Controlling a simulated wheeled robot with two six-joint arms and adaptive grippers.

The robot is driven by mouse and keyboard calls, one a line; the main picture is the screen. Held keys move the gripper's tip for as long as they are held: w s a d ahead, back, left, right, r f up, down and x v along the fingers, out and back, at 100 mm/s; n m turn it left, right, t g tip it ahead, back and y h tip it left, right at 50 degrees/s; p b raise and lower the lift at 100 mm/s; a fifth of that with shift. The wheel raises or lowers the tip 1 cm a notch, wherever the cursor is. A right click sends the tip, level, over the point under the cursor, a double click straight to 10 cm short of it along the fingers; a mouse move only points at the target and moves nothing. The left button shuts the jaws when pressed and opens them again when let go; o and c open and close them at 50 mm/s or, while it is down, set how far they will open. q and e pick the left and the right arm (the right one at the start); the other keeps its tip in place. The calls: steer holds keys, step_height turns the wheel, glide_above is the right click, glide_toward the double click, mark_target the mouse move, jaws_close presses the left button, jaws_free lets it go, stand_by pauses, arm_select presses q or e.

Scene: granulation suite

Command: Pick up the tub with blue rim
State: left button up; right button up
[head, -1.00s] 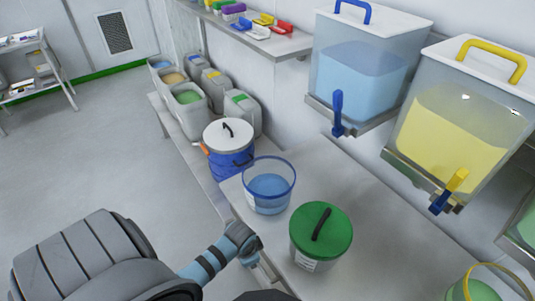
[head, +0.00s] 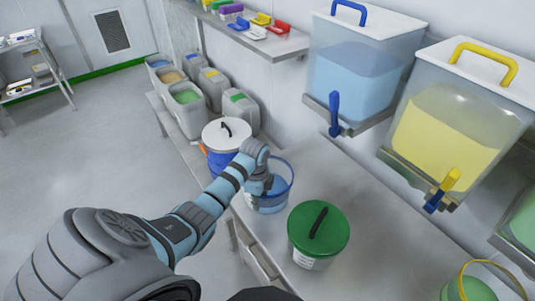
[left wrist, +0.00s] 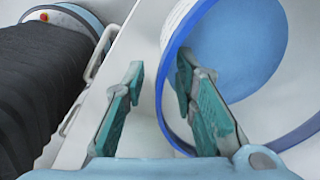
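The clear tub with a blue rim (head: 291,177) stands upright on the bench and holds blue liquid. My left gripper (head: 268,187) is at its near left side and hides part of the tub in the head view. In the left wrist view the blue rim (left wrist: 162,85) passes between the two spread fingers of my left gripper (left wrist: 160,68). One finger appears over the tub's opening, the other outside the wall. The fingers look open, with a gap to the wall. My right gripper is not in view.
A tub with a green lid (head: 319,228) stands close at the front right. A white-lidded blue tub (head: 222,135) stands behind to the left. Dispensers with a blue tap (head: 335,110) and a yellow tap (head: 449,182) hang above the bench.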

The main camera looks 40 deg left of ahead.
mark_target(260, 212)
arm_select(q)
steer(key=f, duration=0.3)
steer(key=f+b, duration=0.1)
steer(key=shift+w+a+f, duration=0.15)
steer(key=shift+w+f, duration=0.15)
steer(key=shift+w, duration=0.05)
steer(key=shift+r, duration=0.1)
jaws_close()
